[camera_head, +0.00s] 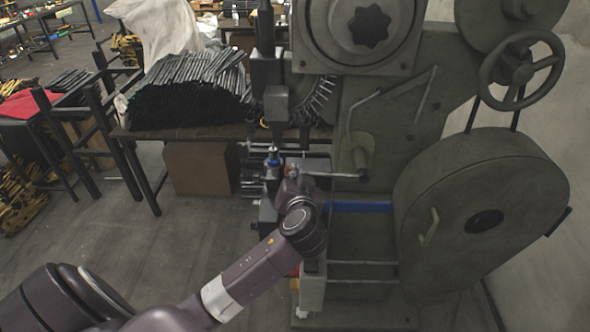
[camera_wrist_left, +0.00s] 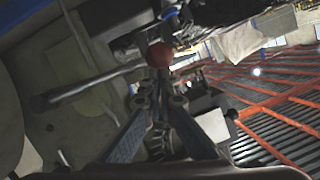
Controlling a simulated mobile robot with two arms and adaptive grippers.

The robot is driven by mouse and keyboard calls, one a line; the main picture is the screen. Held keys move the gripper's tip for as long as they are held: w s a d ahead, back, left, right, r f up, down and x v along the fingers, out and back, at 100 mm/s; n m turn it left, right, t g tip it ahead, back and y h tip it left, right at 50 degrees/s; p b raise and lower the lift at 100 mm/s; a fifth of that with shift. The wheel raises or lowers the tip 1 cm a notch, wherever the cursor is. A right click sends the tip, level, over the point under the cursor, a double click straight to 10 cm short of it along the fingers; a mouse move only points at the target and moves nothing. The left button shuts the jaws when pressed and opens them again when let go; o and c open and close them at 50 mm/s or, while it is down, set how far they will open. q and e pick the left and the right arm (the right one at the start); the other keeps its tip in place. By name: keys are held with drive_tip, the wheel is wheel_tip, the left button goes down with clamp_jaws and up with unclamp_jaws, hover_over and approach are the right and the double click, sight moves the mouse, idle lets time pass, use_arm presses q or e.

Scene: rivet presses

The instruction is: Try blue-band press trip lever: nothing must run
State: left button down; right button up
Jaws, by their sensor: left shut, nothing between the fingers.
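The grey press (camera_head: 400,120) stands at centre right, with a blue band (camera_head: 360,206) across its lower body. Its trip lever (camera_head: 330,175) is a thin rod running out to the left, with a red ball knob (camera_head: 293,171) at its end. In the left wrist view the red knob (camera_wrist_left: 160,54) and its rod (camera_wrist_left: 95,84) show just beyond my fingertips. My left gripper (camera_head: 291,184) is shut and empty right by the knob; its fingers (camera_wrist_left: 161,98) show close together. I cannot tell whether they touch the knob. My right gripper is not in view.
A bench (camera_head: 185,131) piled with dark rods stands left of the press, a cardboard box (camera_head: 200,168) under it. A handwheel (camera_head: 520,70) and a large rounded guard (camera_head: 480,180) are on the press's right.

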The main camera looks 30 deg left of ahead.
use_arm(q)
drive_tip(key=shift+f, duration=0.2)
wheel_tip(320, 180, down, 8)
drive_tip(key=n+t+h+b, duration=0.1)
drive_tip(key=n+h+b, duration=0.1)
drive_tip(key=b, duration=0.6)
drive_tip(key=shift+f+n, duration=0.2)
drive_tip(key=shift+n, duration=0.7)
drive_tip(key=shift+r, duration=0.1)
